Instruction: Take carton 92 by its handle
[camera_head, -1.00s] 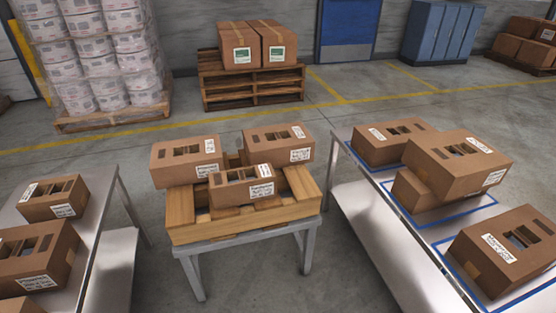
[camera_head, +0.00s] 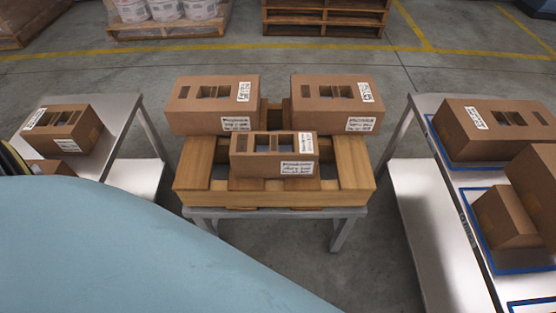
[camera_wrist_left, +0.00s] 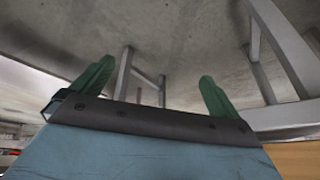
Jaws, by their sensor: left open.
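Three brown cartons stand on a wooden pallet (camera_head: 350,185) on a metal stand in the head view. They are a back left carton (camera_head: 190,118), a back right carton (camera_head: 305,112) and a smaller front carton (camera_head: 240,160). Each has cut-outs in its top and white labels. The label print is too small to read, so I cannot tell which is carton 92. My left gripper (camera_wrist_left: 155,82) shows in the left wrist view, its green fingers wide apart with nothing between them. Concrete floor and metal table legs lie beyond it. My right gripper is out of view.
A metal table (camera_head: 122,115) on the left bears a carton (camera_head: 85,130). A metal table (camera_head: 440,180) on the right bears several cartons, some within blue outlines. My blue arm covers the lower left. Gaps of floor separate the stand from both tables.

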